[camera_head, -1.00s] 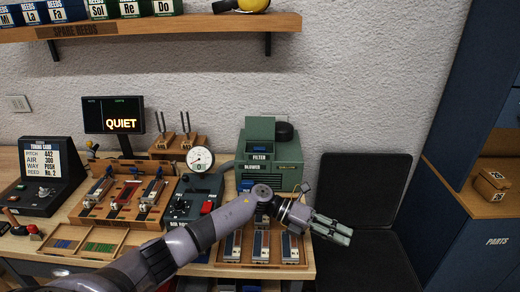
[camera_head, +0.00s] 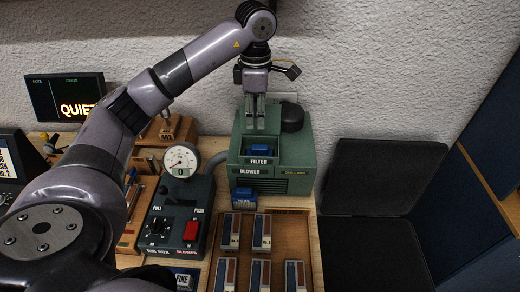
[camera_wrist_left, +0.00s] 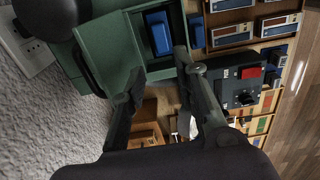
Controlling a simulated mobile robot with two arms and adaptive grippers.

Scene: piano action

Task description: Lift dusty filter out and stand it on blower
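The green blower (camera_head: 290,186) stands at the back of the bench with an open-topped box labelled FILTER (camera_head: 259,160) on it. A blue filter (camera_head: 262,149) sits in that box; it also shows in the left wrist view (camera_wrist_left: 158,33). I cannot make out dust on it. A second blue block (camera_head: 244,196) stands in front of the blower and shows in the left wrist view (camera_wrist_left: 196,30). My left gripper (camera_head: 255,126) points down above the back of the box. Its fingers are apart and empty in the left wrist view (camera_wrist_left: 160,75). My right gripper is out of view.
A black round part (camera_head: 292,117) stands on the blower's back right. A gauge (camera_head: 181,161) and the air box (camera_head: 175,225) with switches are to the left. A wooden tray (camera_head: 285,235) of reed blocks lies in front.

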